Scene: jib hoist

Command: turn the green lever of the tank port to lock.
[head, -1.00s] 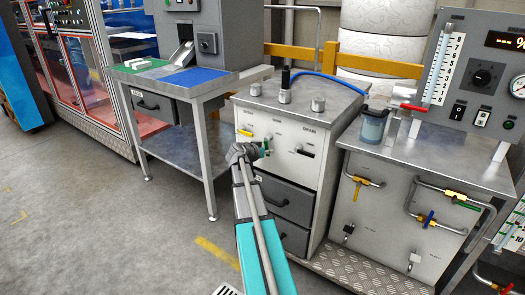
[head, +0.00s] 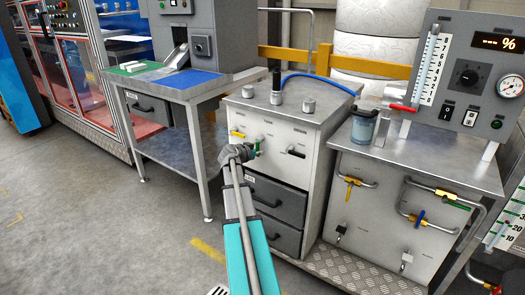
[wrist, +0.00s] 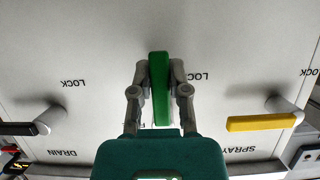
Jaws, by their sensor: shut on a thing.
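The green lever (wrist: 159,95) stands lengthwise up the picture in the wrist view, between the two fingers of my gripper (wrist: 158,74). The fingers are shut on its sides. In the head view the green lever (head: 258,146) shows at the cabinet's white front panel, with my gripper (head: 240,153) at it from the front left. An upside-down LOCK label (wrist: 191,76) is just right of the lever in the wrist view. The lever's own port label is mostly hidden by my gripper.
A yellow lever (wrist: 262,123) marked SPRAY and a dark lever (wrist: 31,128) marked DRAIN lie crosswise on either side, each with a LOCK label. Drawers (head: 275,200) with handles are below. Open floor (head: 120,235) lies at the left.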

